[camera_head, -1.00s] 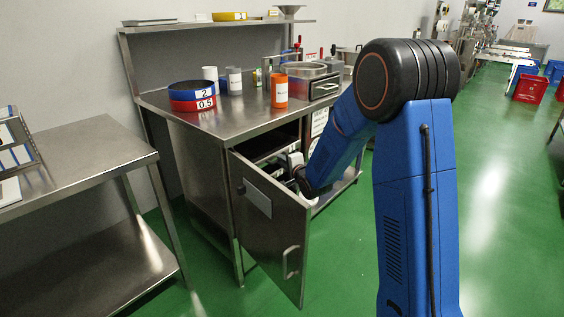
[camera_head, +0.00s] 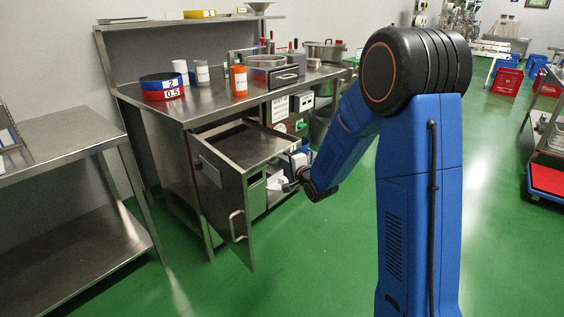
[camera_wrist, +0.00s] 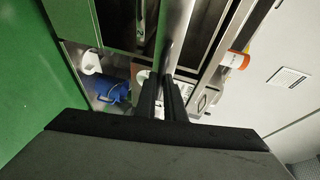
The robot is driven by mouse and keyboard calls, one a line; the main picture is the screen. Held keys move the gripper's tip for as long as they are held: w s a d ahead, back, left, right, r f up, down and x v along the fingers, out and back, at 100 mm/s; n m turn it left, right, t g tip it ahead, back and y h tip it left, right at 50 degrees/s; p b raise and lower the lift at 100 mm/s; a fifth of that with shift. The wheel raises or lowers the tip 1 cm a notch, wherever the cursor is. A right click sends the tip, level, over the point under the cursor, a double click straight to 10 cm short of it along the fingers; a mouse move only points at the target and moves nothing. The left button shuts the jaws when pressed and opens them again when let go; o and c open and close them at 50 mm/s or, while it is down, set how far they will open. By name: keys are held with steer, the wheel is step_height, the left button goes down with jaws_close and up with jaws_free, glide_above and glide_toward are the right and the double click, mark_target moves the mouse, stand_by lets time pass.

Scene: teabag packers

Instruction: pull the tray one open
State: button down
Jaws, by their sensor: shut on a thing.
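Tray one (camera_head: 245,140) is a flat, shallow metal tray, slid well out of the cabinet under the worktop. In the head view it sticks out above the lower opening, behind the open cabinet door (camera_head: 222,195). My gripper (camera_head: 290,186) is at the front right of the tray, low beside the opening, partly hidden by my arm. In the wrist view my gripper (camera_wrist: 166,82) has its two dark fingers close together on a metal bar (camera_wrist: 174,35) at the tray's front. The exact contact is partly hidden by the fingers.
The door stands open at the left of the tray. On the worktop (camera_head: 205,108) are red and blue rings (camera_head: 162,90), an orange container (camera_head: 238,82) and a metal box (camera_head: 283,76). A blue vessel (camera_wrist: 112,92) shows below in the wrist view. The green floor in front is clear.

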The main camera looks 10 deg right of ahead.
steer(key=c, duration=1.8)
jaws_free()
steer(key=shift+c, duration=0.2)
steer(key=v, duration=1.2)
